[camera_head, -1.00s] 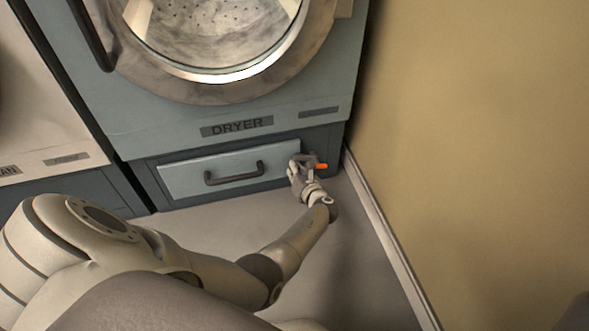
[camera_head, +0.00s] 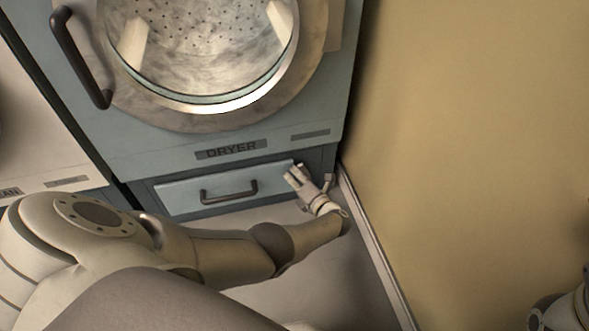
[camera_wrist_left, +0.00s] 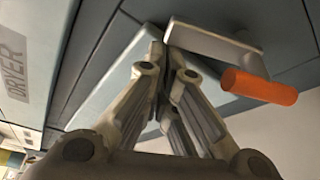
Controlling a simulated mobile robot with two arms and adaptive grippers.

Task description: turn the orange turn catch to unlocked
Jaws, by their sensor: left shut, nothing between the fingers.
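The orange turn catch shows in the left wrist view as a grey bar with a round orange grip (camera_wrist_left: 258,87) at its right end. It sits by the edge of the dryer's lower drawer (camera_head: 185,199). My left gripper (camera_head: 291,171) is at the drawer's right end in the head view, where the orange grip cannot be made out. In the wrist view its fingers (camera_wrist_left: 168,48) are shut and empty, with the tips close to the bar's left end. I cannot tell whether they touch it. My right gripper's fingers do not show.
The drawer has a dark handle (camera_head: 229,196). The dryer's round door (camera_head: 190,115) is above it. A tan wall (camera_head: 470,150) with a pale baseboard (camera_head: 375,250) stands close on the right. Part of my right arm shows at the bottom right corner.

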